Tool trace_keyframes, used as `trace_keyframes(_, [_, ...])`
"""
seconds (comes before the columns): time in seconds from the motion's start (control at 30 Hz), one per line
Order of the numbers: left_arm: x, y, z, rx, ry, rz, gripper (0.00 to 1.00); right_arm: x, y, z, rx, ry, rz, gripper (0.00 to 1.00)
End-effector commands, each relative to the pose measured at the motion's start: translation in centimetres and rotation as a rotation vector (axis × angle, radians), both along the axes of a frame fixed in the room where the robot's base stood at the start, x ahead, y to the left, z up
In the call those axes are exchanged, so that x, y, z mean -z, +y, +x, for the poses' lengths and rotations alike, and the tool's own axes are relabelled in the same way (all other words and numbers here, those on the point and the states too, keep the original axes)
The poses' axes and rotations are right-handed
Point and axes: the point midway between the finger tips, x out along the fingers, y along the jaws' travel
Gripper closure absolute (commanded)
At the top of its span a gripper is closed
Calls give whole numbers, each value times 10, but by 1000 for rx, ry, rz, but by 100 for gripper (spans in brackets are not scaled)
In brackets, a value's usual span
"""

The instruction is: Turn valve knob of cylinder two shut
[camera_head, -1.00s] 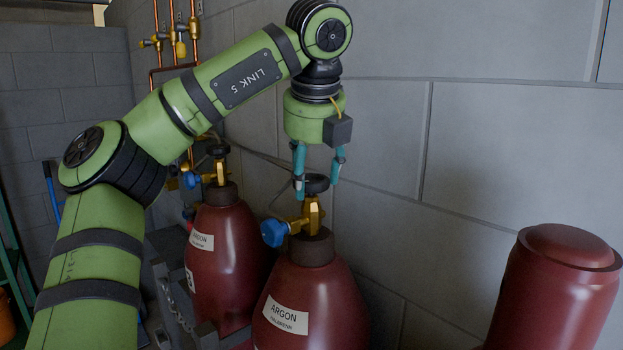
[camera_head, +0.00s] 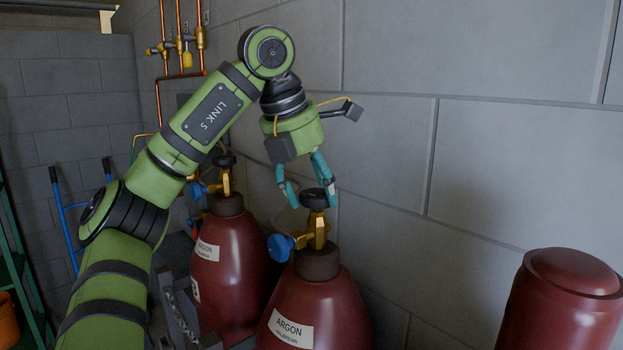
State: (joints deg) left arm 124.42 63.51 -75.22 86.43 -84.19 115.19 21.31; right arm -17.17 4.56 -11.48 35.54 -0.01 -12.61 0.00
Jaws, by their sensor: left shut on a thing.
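A dark red cylinder labelled ARGON (camera_head: 320,305) stands at the middle bottom. A brass valve (camera_head: 317,228) rises from its neck, with a black valve knob (camera_head: 314,199) on top and a blue round part (camera_head: 280,247) at its left. My left gripper (camera_head: 311,204) comes down from above with its teal fingers on either side of the black knob, shut on it; the wrist is somewhat tilted. A second red cylinder (camera_head: 228,265) stands behind to the left, with its own black knob (camera_head: 226,161). I cannot read a cylinder number. My right gripper is not in view.
A capped red cylinder (camera_head: 563,300) stands at the right front. A grey block wall (camera_head: 480,165) runs close behind the cylinders. Copper pipes (camera_head: 160,95) with valves are at the upper left. A blue hand truck (camera_head: 68,225) and green shelf stand at far left.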

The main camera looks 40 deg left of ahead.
Motion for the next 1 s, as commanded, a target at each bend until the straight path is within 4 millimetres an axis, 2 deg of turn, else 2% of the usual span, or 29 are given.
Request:
trace_keyframes(0.03, [-5,0,2,43,-12,-5,72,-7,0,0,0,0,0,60])
trace_keyframes(0.6, [-5,0,3,587,-9,-4,72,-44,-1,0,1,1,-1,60])
trace_keyframes(1.0, [-2,-1,3,968,-9,-2,72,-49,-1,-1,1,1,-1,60])
